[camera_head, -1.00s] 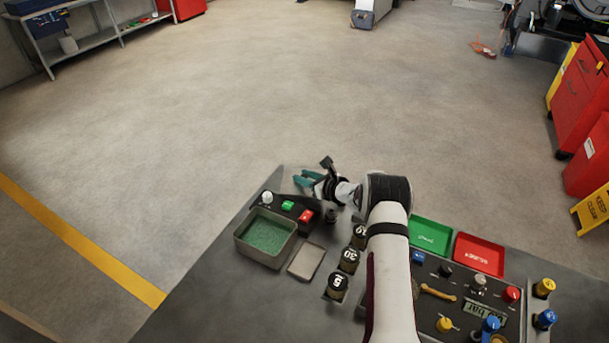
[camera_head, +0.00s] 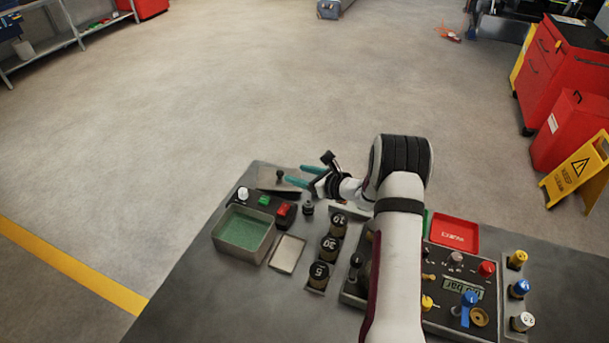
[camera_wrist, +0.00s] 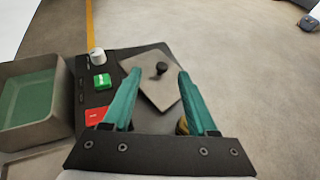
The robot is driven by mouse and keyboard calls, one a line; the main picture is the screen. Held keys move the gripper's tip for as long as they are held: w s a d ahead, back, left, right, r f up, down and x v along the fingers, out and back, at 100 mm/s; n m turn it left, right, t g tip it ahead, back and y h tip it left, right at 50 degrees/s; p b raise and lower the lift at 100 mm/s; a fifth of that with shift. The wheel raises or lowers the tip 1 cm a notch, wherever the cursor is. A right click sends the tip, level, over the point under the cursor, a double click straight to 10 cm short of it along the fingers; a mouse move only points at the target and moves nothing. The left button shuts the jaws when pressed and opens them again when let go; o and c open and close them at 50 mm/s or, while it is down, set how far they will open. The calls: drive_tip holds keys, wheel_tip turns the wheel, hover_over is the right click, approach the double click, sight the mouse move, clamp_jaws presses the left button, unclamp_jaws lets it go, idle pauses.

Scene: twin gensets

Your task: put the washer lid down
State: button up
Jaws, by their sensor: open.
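The washer lid (camera_wrist: 150,88), a flat grey plate with a black knob, lies on the far corner of the bench beside the button box. It also shows in the head view (camera_head: 268,183). My gripper (camera_wrist: 158,73) is open, its two teal fingers apart, with the knob between the fingertips in the wrist view. I cannot tell the height of the fingertips over the lid. In the head view my gripper (camera_head: 300,176) is just right of the lid. The washer tank (camera_head: 220,244), an open grey box with a green inside, stands uncovered nearer on the bench.
The button box (camera_head: 267,208) has a white knob, a green and a red button. A small grey plate (camera_head: 287,254) lies beside the tank. Numbered dark cylinders (camera_head: 331,246) stand in a rack. A red tray (camera_head: 454,235) and a control panel (camera_head: 449,288) are at right.

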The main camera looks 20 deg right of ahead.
drive_tip(key=s+a+r+n+g+y, duration=0.2)
drive_tip(key=s+a+r+n+g, duration=0.2)
drive_tip(key=s+a+r+n, duration=0.5)
drive_tip(key=s+a+r+n+g+y, duration=0.35)
drive_tip(key=s+a+r, duration=0.3)
drive_tip(key=a, duration=0.45)
drive_tip(key=s+a+n+g+h, duration=0.2)
drive_tip(key=s+n, duration=0.3)
drive_tip(key=s, duration=0.4)
drive_tip(key=s+a+n+g+h, duration=0.1)
drive_tip(key=s+n+g+h, duration=0.25)
drive_tip(key=s, duration=0.55)
drive_tip(key=s+d+n+h, duration=0.3)
drive_tip(key=s+d+n, duration=0.1)
drive_tip(key=s, duration=0.5)
drive_tip(key=shift+d+f+n, duration=0.4)
drive_tip(key=shift+d+f, duration=0.05)
drive_tip(key=shift+d, duration=0.05)
